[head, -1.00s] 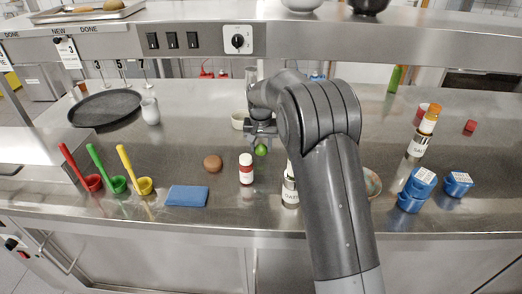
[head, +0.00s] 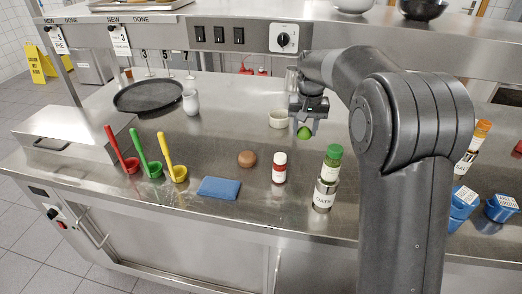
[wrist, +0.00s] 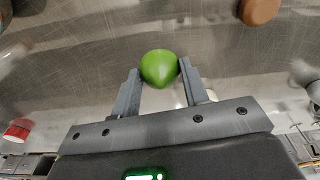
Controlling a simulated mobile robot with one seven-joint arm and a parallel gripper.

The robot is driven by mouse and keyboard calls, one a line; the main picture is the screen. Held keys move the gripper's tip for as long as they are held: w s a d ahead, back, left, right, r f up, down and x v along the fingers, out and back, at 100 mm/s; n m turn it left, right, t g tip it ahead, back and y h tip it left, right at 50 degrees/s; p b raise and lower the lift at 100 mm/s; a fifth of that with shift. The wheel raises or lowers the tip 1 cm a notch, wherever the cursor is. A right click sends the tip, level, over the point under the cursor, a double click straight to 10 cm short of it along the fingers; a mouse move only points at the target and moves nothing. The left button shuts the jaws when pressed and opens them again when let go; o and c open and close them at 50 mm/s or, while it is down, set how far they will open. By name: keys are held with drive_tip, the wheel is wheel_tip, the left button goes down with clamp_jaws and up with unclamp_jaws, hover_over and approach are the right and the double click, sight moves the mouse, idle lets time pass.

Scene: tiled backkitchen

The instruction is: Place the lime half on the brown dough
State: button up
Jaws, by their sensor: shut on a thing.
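My gripper (head: 304,129) is shut on the green lime half (head: 304,133) and holds it above the steel counter. In the wrist view the lime half (wrist: 159,68) sits between the two fingertips, its rounded green side showing. The brown dough (head: 246,159) is a small round lump on the counter, to the left of and nearer than my gripper in the head view. It also shows at the top right edge of the wrist view (wrist: 260,10), apart from the lime half.
A white bowl (head: 279,119) is beside my gripper. Red, green and yellow ladles (head: 172,160) stand left. A shelf (head: 200,38) runs above the counter's back.

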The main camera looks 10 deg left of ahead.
drive_tip(key=s+a+r+n, duration=0.1)
drive_tip(key=s+a, duration=0.1)
drive_tip(key=a, duration=0.4)
hover_over(247, 154)
drive_tip(key=f, duration=0.6)
drive_tip(key=shift+s+d+f, duration=0.1)
drive_tip(key=shift+s+f, duration=0.05)
drive_tip(key=shift+s, duration=0.05)
drive_tip(key=shift+f, duration=2.05)
drive_tip(key=shift+f, duration=0.15)
drive_tip(key=o, duration=1)
drive_tip(key=shift+c, duration=0.2)
